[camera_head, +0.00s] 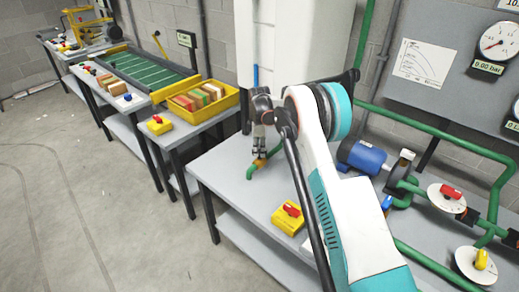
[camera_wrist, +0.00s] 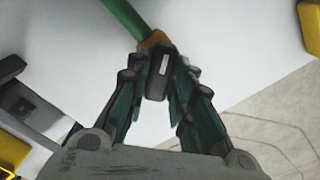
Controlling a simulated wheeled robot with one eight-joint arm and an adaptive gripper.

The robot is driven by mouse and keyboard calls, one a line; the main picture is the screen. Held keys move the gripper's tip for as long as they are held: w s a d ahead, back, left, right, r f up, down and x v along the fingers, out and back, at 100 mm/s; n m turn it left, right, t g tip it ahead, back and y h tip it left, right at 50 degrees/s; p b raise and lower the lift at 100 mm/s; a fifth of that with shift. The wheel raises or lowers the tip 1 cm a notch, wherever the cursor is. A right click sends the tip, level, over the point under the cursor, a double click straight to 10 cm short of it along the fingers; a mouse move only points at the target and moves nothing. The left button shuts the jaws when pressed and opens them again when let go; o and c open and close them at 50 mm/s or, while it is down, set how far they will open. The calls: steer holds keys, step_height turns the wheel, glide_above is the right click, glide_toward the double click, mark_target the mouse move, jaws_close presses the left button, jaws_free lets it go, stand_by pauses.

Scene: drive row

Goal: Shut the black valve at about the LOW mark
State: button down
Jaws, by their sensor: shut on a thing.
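The black valve handle (camera_wrist: 157,80), with a pale stripe on it, sits between my gripper's fingers (camera_wrist: 155,85) in the wrist view. It is on a brass-coloured body (camera_wrist: 153,42) at the end of a green pipe (camera_wrist: 122,15). In the head view my gripper (camera_head: 259,148) points down over the brass body (camera_head: 260,162) at the left part of the grey bench (camera_head: 228,167). My gripper is shut on the handle, which the fingers hide in the head view. I cannot make out a LOW mark.
A yellow box with a red knob (camera_head: 288,218) stands on the bench's front part. A blue pump motor (camera_head: 361,157), red valve (camera_head: 451,192), yellow valve (camera_head: 481,259) and green pipes are to the right. A gauge (camera_head: 499,41) is on the back panel.

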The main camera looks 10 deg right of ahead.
steer(key=shift+m, duration=0.3)
steer(key=m, duration=0.3)
steer(key=shift+m, duration=2)
steer(key=c, duration=1.4)
jaws_free()
steer(key=shift+r, duration=0.15)
step_height(320, 180, up, 12)
